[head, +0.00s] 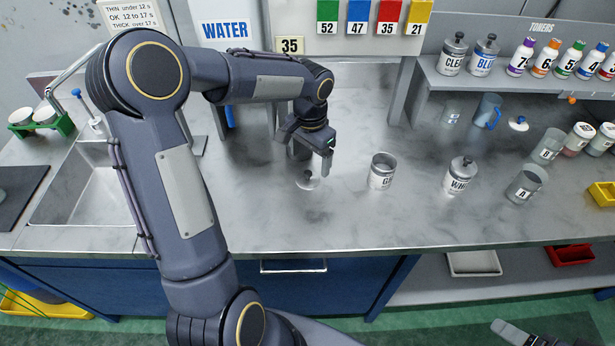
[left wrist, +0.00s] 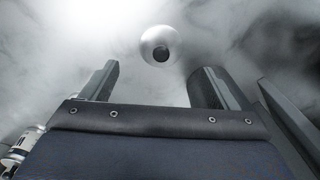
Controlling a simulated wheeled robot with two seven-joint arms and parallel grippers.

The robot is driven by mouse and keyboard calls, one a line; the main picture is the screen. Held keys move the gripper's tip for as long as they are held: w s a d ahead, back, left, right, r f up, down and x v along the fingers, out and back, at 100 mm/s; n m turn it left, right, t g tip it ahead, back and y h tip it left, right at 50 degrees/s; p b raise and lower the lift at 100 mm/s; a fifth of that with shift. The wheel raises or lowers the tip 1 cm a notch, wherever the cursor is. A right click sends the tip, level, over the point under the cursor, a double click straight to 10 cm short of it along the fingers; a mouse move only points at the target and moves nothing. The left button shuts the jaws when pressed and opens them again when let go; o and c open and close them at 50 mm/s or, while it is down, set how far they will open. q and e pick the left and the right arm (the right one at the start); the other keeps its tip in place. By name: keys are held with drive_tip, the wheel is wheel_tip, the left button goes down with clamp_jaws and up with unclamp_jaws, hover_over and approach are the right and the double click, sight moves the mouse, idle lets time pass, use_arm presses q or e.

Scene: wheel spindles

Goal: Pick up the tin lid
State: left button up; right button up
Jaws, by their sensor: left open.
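The tin lid (head: 308,181), a pale round disc with a dark knob, lies flat on the grey counter, knob up. In the left wrist view the lid (left wrist: 161,47) is beyond and between the two fingertips, with the knob at its middle. My left gripper (head: 314,158) is open and empty just above and behind the lid, apart from it. Its fingers (left wrist: 155,80) are spread wide. An open tin (head: 381,172) with a partly readable "G" label stands right of the lid. A grey part of what looks like my right gripper (head: 515,332) shows at the bottom right, its jaws unclear.
Another lid (head: 518,124) with a blue knob lies near the back. A sink (head: 85,185) is at the left. The counter in front of the lid is clear.

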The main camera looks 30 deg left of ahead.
sight(308, 172)
use_arm(q)
drive_tip(key=f, duration=0.4)
drive_tip(key=shift+s+a+f+p, duration=0.15)
drive_tip(key=shift+s+f+p, duration=0.15)
drive_tip(key=shift+f+p, duration=0.1)
drive_tip(key=shift+f, duration=0.35)
drive_tip(key=c, duration=1.1)
